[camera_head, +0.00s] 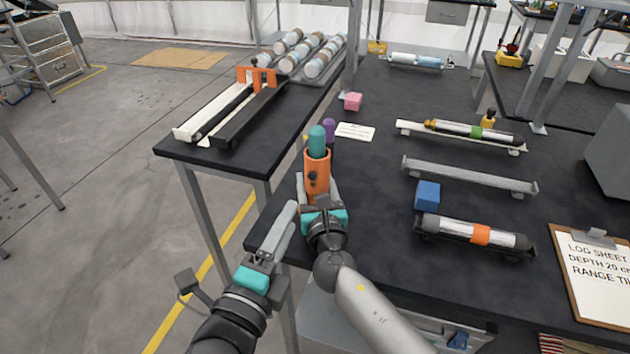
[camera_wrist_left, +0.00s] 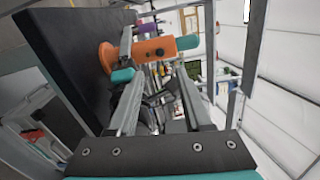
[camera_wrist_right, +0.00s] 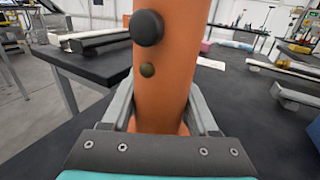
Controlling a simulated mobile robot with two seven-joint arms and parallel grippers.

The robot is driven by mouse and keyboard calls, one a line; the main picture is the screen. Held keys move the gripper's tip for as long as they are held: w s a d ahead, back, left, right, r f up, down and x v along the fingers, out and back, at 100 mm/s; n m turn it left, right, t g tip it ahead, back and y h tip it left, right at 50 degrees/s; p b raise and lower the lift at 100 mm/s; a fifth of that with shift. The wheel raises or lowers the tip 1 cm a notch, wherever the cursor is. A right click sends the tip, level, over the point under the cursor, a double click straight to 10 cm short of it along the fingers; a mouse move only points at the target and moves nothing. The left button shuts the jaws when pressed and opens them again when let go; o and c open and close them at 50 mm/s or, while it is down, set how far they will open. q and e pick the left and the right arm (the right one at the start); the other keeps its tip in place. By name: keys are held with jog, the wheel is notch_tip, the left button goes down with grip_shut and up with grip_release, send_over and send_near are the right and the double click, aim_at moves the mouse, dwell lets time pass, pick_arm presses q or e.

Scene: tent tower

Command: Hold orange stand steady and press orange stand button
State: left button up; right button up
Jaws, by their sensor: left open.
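The orange stand (camera_head: 316,172) is upright near the left edge of the dark table, with a teal cylinder (camera_head: 317,139) in its top. In the right wrist view a round black knob (camera_wrist_right: 147,28) sticks out of the stand, with a small brownish dot (camera_wrist_right: 148,70) below it. My right gripper (camera_head: 318,188) has its fingers on both sides of the stand's lower part and appears shut on it. My left gripper (camera_head: 290,212) is open and empty, left of the stand and apart from it. The left wrist view shows the stand (camera_wrist_left: 150,50) beyond its fingertips.
A purple-topped piece (camera_head: 329,130) stands right behind the stand. A white card (camera_head: 355,131) and a pink block (camera_head: 353,101) lie farther back. A blue block (camera_head: 427,195) and a tube with an orange band (camera_head: 475,234) are to the right.

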grip_shut()
pick_arm(q)
grip_shut()
dwell(0.4)
dwell(1.4)
